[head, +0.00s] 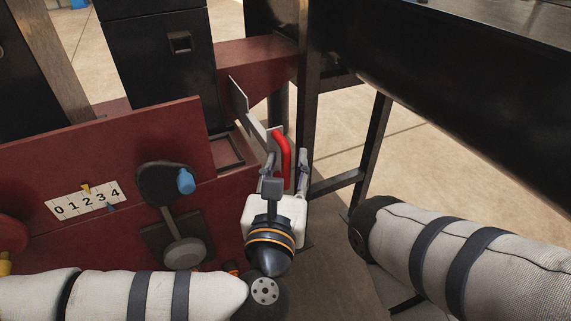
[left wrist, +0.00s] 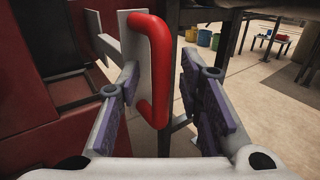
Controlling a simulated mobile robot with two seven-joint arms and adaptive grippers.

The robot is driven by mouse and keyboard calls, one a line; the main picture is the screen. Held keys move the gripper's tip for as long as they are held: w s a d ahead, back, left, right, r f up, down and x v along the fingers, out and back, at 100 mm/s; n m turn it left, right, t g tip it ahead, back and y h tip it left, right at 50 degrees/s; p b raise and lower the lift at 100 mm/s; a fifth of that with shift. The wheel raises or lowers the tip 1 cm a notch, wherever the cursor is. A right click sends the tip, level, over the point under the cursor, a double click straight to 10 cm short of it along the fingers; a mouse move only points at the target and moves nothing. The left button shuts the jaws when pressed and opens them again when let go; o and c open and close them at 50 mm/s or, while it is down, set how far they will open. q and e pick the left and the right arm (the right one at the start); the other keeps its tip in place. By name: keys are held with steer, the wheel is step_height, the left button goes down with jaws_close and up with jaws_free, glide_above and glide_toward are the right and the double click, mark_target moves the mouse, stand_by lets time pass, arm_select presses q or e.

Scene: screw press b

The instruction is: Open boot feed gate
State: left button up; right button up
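The boot feed gate is a grey metal plate (head: 246,108) at the right end of the dark red machine housing. It carries an upright red bar handle (head: 282,158), which also shows in the left wrist view (left wrist: 161,75). My left gripper (head: 285,165) is at the handle with its fingers spread, one on each side. In the left wrist view the handle stands between the two purple-padded fingers, closer to the left finger; a clear gap shows on the right. My right arm shows at the lower right of the head view, but its gripper is out of view.
The red housing (head: 130,140) carries a 0 to 4 scale (head: 88,200) and a lever with a blue knob (head: 185,181). A black beam frame (head: 450,85) stands at right. Buckets (left wrist: 204,38) are far off; open floor lies between.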

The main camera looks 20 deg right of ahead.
arm_select(q)
steer(key=shift+s, duration=0.1)
steer(key=v, duration=1.2)
